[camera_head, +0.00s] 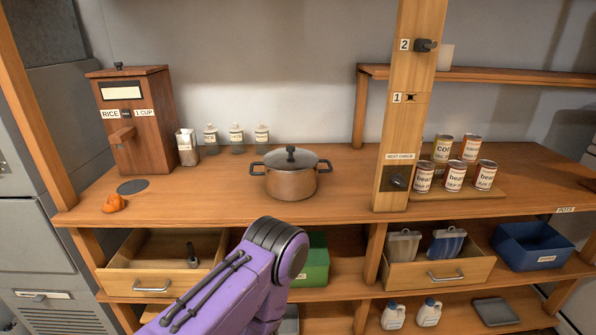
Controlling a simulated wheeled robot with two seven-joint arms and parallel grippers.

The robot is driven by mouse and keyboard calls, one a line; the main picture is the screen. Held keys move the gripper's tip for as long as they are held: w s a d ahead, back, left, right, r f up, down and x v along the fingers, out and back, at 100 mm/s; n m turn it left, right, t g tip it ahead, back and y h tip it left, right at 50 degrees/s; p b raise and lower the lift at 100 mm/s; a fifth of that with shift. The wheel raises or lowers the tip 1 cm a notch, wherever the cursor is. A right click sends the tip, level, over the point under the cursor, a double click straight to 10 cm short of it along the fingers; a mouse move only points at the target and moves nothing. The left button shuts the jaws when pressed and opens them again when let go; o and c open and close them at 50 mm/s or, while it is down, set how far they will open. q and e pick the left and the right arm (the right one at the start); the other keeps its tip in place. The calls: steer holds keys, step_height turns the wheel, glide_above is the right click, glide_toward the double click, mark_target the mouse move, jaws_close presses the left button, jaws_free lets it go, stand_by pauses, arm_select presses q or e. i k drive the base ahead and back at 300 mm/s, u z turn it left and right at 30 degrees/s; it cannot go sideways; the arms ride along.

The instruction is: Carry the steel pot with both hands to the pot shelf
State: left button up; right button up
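The pot (291,184) stands upright on the wooden counter (230,200), near its middle. It has a copper-brown body, a glass lid with a dark knob, and a dark handle on each side. A small label that seems to read POTS (566,209) is on the counter's front edge at the far right; the shelf it marks is not clear. One of my purple arms rises from the bottom, its dark joint below the pot and apart from it. Neither gripper shows in the view.
A wooden post (408,110) with knobs stands right of the pot. Several cans (454,176) are on a board behind it. A rice dispenser (133,120), an orange lump (114,203) and small bottles (236,138) are at left. An open drawer (150,282) sticks out below.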

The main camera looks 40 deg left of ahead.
mark_target(531, 181)
steer(key=u, duration=0.5)
steer(key=i, duration=0.65)
steer(key=u, duration=0.7)
